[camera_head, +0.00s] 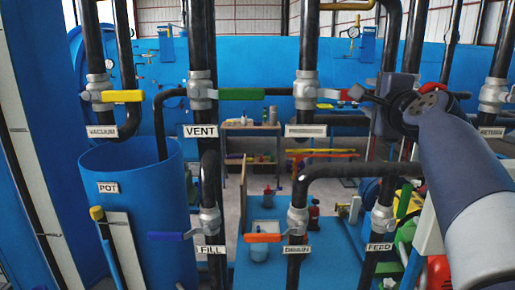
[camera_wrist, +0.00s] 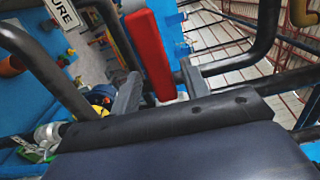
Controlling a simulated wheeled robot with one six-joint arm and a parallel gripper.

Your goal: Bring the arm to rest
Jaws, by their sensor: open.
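My arm (camera_head: 455,165) reaches in from the right side of the head view. My gripper (camera_head: 364,95) is at the outer end of the red valve handle (camera_head: 344,95), which points right from the valve above the label that seems to read PRESSURE (camera_head: 305,131). In the wrist view, my gripper (camera_wrist: 160,86) is open, with one finger on each side of the red handle (camera_wrist: 148,48). The handle's end shows between the fingers; whether either finger touches it I cannot tell.
Vertical black pipes (camera_head: 310,35) stand close around the arm. Nearby are the green VENT handle (camera_head: 242,94), yellow VACUUM handle (camera_head: 122,96), blue FILL handle (camera_head: 166,236) and orange DRAIN handle (camera_head: 262,238). A blue pot (camera_head: 150,220) stands at left. A workbench (camera_head: 250,130) is behind.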

